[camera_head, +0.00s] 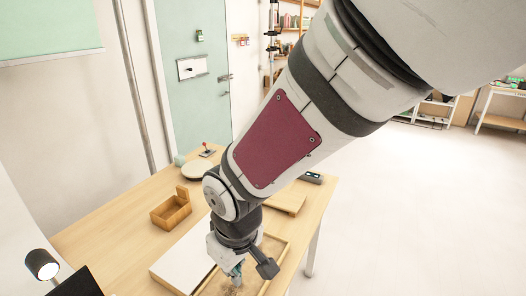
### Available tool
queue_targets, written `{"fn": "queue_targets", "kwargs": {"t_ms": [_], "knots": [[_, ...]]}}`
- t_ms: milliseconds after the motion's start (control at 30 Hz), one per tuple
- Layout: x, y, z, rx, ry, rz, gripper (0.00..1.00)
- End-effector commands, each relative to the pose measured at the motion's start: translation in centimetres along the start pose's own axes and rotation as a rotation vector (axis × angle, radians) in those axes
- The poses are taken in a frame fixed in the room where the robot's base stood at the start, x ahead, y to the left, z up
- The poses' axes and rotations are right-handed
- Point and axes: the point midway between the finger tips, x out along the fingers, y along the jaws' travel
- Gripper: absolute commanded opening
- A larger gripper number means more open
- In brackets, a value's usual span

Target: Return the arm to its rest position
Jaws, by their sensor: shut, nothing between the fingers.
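My arm reaches from the upper right down to the wooden table (90,232). Its end, my gripper (236,282), points downward over a shallow wood-rimmed tray (268,262) near the table's front. The gripper is small and partly hidden by the wrist; its fingers are shut and I see nothing held. A bluish shape shows beside the fingers, too small to make out.
A white flat board (178,262) lies left of the tray. A small open wooden box (171,212), a round pale plate (197,169) and a dark device (312,178) are on the table. A black lamp (42,264) stands lower left. Open floor lies right.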

Motion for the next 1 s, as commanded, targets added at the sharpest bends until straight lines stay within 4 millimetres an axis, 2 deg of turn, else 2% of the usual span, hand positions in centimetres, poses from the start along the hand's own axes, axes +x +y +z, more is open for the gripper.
{"fn": "queue_targets", "kwargs": {"t_ms": [33, 200, 400, 600, 700, 833, 1000], "knots": [[-2.1, 2.1, 0.7, 0.058, 0.022, 0.024, 0.0], [-7.9, 7.3, 4.3, 0.24, 0.066, 0.087, 0.0], [-13.8, 11.0, 10.0, 0.452, 0.123, 0.147, 0.0], [-18.4, 12.2, 16.0, 0.648, 0.188, 0.191, 0.0], [-19.8, 12.0, 18.2, 0.721, 0.215, 0.205, 0.0], [-20.8, 11.7, 20.1, 0.781, 0.24, 0.215, 0.0], [-21.1, 11.5, 20.8, 0.804, 0.247, 0.217, 0.0]]}}
